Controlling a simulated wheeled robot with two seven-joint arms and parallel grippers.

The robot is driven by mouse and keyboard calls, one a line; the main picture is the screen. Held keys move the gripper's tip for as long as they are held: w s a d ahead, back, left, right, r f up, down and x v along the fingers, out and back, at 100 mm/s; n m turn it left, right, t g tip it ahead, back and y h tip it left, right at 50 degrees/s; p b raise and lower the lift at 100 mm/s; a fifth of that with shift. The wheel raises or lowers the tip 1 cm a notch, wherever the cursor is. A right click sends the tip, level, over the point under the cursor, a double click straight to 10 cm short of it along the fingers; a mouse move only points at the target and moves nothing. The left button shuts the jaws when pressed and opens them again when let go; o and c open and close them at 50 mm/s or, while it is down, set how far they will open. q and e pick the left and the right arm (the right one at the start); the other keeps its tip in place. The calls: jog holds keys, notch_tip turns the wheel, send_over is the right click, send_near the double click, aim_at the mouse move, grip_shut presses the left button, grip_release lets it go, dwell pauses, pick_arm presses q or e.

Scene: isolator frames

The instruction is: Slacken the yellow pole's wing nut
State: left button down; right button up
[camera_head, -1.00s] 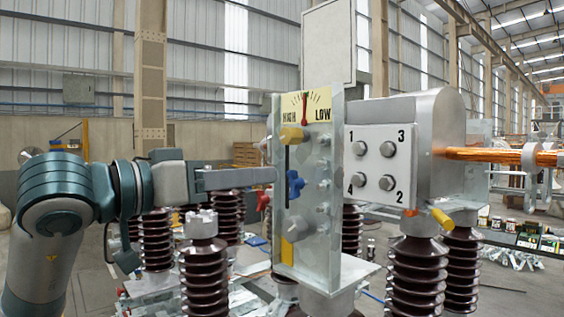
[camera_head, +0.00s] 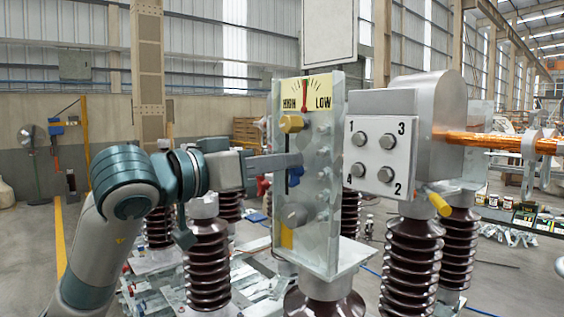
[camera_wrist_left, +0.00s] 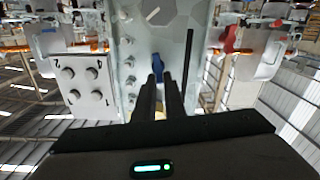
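The upright panel (camera_head: 318,215) carries a yellow knob-like part (camera_head: 291,123) high on its left side, under the HIGH/LOW dial. A blue wing-nut-like part (camera_head: 293,178) sits lower, beside a dark slot. My left gripper (camera_head: 298,161) reaches in from the left at the height between the two; its fingers partly cover the blue part. In the left wrist view, the fingers (camera_wrist_left: 164,78) stand a narrow gap apart, pointing at the blue part (camera_wrist_left: 157,66), with yellow (camera_wrist_left: 160,105) showing between them. I see nothing held. My right gripper is out of view.
A grey housing with a numbered white plate (camera_head: 381,182) stands right of the panel, with a copper-coloured bar (camera_head: 485,141) leaving it. Brown ribbed insulators (camera_head: 412,265) stand below and around. A red part (camera_wrist_left: 229,40) shows in the left wrist view.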

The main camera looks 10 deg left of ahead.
aim_at(302, 179)
pick_arm(q)
jog(key=shift+f, duration=0.25)
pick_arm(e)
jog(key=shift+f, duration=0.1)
